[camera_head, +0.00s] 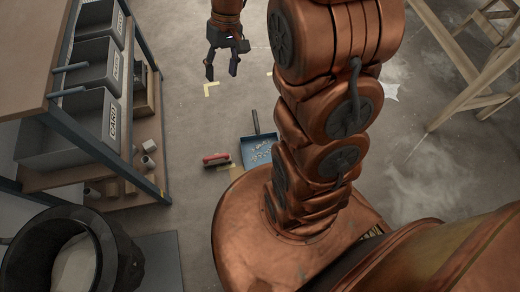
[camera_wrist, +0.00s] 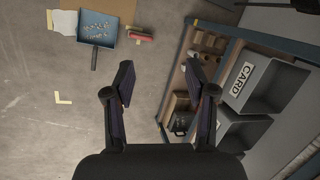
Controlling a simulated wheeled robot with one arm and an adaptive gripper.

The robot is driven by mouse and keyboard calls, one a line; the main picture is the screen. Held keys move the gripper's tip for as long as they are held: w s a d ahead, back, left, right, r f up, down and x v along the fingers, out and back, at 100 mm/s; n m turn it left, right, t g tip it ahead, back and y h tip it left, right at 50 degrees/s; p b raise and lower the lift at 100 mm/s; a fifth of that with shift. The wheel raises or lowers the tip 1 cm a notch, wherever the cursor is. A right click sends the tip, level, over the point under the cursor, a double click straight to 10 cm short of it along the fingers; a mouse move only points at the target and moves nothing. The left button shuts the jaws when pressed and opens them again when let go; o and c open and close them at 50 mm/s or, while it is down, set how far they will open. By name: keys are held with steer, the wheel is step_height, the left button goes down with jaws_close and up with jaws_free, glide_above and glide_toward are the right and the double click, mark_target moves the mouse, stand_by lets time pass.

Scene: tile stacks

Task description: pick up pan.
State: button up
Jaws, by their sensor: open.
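The pan is a blue dustpan (camera_head: 259,152) with a dark handle, lying on the concrete floor with small pale bits on it. In the head view its handle points away from my base, and part of the pan's right side is close to my arm. In the wrist view the dustpan (camera_wrist: 97,29) is at the upper left, its handle pointing down the picture. My gripper (camera_head: 222,72) is open and empty, in the air above the floor, beyond the handle in the head view. In the wrist view my gripper's fingers (camera_wrist: 162,76) are spread, with the dustpan outside them.
A red brush-like object (camera_head: 216,158) lies left of the dustpan. A black round bin (camera_head: 106,262) stands at lower left. Wooden trestles (camera_head: 490,98) stand at right.

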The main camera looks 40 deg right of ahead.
steer(key=w+d+f+y+b, duration=0.1)
steer(key=w+d+f+b, duration=0.25)
steer(key=f, duration=0.45)
steer(key=w+d+f+b, duration=0.3)
steer(key=w+f, duration=0.2)
steer(key=f, duration=0.3)
steer(key=m+t+y+b, duration=0.2)
steer(key=m+t+b, duration=0.15)
steer(key=b, duration=1.45)
glide_toward(257, 125)
step_height(257, 125, down, 4)
steer(key=a, duration=0.1)
steer(key=shift+t, duration=0.25)
steer(key=shift+w+b+x, duration=0.2)
steer(key=shift+b+x, duration=0.85)
steer(key=shift+x, duration=0.8)
steer(key=shift+w+b+x, duration=0.15)
steer(key=shift+b+x, duration=0.85)
steer(key=shift+x, duration=0.85)
steer(key=shift+a+r, duration=0.1)
steer(key=shift+r, duration=0.15)
jaws_close()
